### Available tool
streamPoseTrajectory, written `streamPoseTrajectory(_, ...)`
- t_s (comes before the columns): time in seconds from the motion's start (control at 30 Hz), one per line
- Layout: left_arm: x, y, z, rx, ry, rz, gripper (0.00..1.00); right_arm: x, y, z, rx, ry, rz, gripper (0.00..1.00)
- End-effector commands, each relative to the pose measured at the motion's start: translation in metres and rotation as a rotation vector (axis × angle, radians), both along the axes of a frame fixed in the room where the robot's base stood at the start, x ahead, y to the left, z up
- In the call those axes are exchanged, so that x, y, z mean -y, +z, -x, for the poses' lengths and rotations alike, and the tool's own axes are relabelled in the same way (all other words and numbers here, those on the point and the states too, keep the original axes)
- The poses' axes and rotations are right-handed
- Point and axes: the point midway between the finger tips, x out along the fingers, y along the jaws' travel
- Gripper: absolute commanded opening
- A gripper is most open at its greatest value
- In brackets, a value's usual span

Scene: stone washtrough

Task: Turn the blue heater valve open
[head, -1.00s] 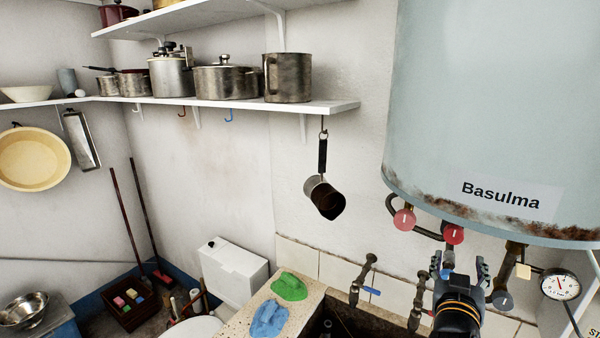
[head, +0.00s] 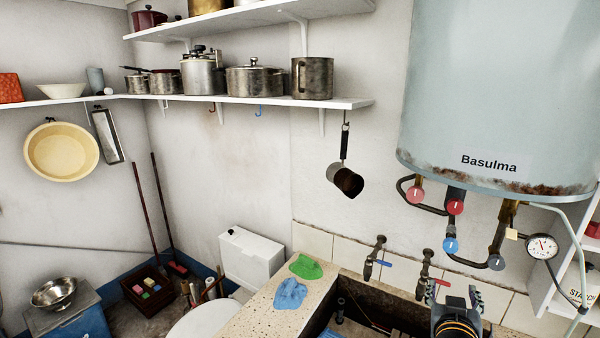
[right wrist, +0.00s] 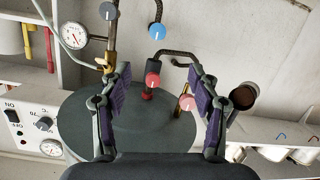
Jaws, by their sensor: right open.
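The blue heater valve (head: 450,245) is a round knob with a pale mark, on the pipes below the pale blue heater (head: 490,100). It also shows in the right wrist view (right wrist: 157,31) near the top, beyond the fingertips. My right gripper (head: 459,297) is below the blue valve in the head view, apart from it. In the right wrist view my right gripper (right wrist: 160,72) is open and empty, with a red valve (right wrist: 152,80) showing between its fingers. My left gripper is out of view.
Another red valve (head: 416,194) and a grey knob (head: 496,263) are on nearby pipes. A pressure gauge (head: 541,246) hangs at the right. Two taps (head: 376,256) rise over the stone trough. A blue cloth (head: 290,294) and a green cloth (head: 306,267) lie on its ledge.

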Motion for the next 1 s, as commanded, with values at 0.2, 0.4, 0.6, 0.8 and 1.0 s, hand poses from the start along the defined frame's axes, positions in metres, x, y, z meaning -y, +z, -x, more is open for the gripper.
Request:
streamPoseTrajectory(0.2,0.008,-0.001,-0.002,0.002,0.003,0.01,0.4,-0.012,-0.067,0.028,-0.217,0.05,-0.07,0.62)
streamPoseTrajectory(0.4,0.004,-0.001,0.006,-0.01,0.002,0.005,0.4,-0.032,-0.137,0.075,-0.481,0.126,-0.151,0.62)
streamPoseTrajectory(0.6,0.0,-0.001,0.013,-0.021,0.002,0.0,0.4,-0.061,-0.201,0.147,-0.789,0.238,-0.241,0.62)
streamPoseTrajectory(0.8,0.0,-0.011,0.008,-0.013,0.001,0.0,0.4,-0.082,-0.264,0.202,-1.019,0.334,-0.31,0.62)
streamPoseTrajectory(1.0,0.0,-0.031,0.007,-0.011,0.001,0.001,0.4,-0.073,-0.37,0.191,-1.044,0.316,-0.322,0.62)
